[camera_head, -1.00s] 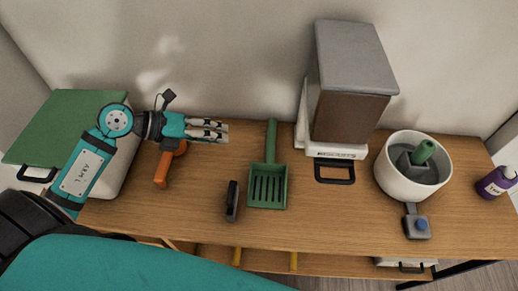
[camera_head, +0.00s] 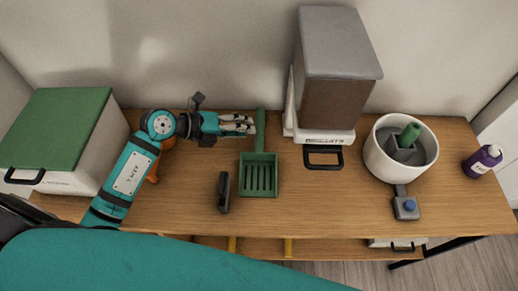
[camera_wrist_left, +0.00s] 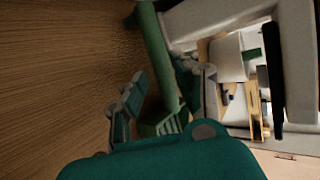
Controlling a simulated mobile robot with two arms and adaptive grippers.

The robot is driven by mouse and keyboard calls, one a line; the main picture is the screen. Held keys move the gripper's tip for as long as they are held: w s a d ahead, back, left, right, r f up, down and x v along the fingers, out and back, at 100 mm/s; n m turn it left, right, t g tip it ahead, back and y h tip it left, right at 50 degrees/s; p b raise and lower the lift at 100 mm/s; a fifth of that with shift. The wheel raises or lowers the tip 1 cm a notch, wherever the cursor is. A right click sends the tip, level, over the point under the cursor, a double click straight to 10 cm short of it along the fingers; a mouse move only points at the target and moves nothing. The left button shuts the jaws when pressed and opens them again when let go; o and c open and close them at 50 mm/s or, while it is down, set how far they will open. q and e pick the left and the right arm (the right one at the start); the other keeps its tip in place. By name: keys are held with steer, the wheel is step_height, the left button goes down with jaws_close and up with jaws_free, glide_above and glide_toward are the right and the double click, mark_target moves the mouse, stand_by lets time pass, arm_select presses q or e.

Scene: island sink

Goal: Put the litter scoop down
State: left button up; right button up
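The green slotted litter scoop (camera_head: 258,176) lies on the wooden tabletop, its handle pointing to the wall. My left gripper (camera_head: 249,124) reaches in from the left, with its fingertips at the scoop's handle. In the left wrist view the scoop's handle (camera_wrist_left: 155,45) runs between the two spread fingers (camera_wrist_left: 167,98), with no clear grip on it. The slotted head shows only partly there, behind my wrist. My right gripper is not in view.
A green-lidded bin (camera_head: 60,130) stands left, and a grey-topped container (camera_head: 340,90) stands behind, right of the scoop. A white pot (camera_head: 400,165) holds a green-handled tool. A black handled object (camera_head: 224,192) lies left of the scoop's head. A purple bottle (camera_head: 482,160) stands far right.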

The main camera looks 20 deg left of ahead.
arm_select(q)
steer(key=x, duration=0.5)
steer(key=shift+a, duration=0.1)
jaws_close()
